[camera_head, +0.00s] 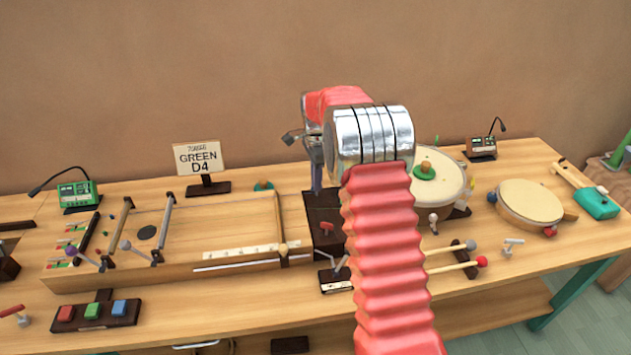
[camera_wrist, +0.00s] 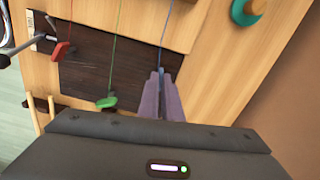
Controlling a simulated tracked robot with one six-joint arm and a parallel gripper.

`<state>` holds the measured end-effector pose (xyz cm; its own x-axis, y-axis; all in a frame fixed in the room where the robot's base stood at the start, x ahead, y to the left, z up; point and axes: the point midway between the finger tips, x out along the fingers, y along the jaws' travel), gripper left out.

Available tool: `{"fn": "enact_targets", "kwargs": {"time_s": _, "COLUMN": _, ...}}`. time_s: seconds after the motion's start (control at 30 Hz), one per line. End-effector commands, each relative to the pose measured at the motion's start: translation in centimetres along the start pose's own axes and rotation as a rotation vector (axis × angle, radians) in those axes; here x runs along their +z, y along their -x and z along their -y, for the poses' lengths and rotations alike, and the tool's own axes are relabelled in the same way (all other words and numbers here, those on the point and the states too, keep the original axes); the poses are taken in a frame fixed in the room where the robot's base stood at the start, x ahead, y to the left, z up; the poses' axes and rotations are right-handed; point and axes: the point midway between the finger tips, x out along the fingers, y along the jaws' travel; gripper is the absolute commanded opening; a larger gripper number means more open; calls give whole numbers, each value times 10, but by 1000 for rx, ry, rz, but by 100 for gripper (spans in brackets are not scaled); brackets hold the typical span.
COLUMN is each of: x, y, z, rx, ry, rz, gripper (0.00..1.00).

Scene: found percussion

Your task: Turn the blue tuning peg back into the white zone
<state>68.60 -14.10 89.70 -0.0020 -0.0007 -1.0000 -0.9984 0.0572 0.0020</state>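A dark wooden peg block (camera_head: 322,212) sits at the right end of the long stringed box. In the wrist view the dark block (camera_wrist: 100,66) carries a red peg (camera_wrist: 62,49) and a green peg (camera_wrist: 106,102), each on its own coloured string. A blue string (camera_wrist: 165,35) runs down to my gripper (camera_wrist: 160,76). My purple fingers are close together, with a thin bluish sliver between them; they cover nearly all of the blue peg. In the head view my gripper (camera_head: 317,190) points down over the block. No white zone for the blue peg can be made out.
The stringed box (camera_head: 225,228) lies left of the block. A small lever on a dark base (camera_head: 335,279) stands just in front. Drums (camera_head: 530,202) and mallets (camera_head: 455,267) lie to the right. A sign reading "GREEN D4" (camera_head: 199,157) stands behind.

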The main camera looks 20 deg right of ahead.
Motion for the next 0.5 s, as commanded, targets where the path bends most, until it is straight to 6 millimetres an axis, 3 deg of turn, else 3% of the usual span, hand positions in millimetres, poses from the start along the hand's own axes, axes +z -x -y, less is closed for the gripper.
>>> {"fn": "enact_targets", "kwargs": {"time_s": 0.5, "x": 0, "y": 1, "z": 2, "rx": -7, "ry": 214, "rz": 1, "gripper": 0}}
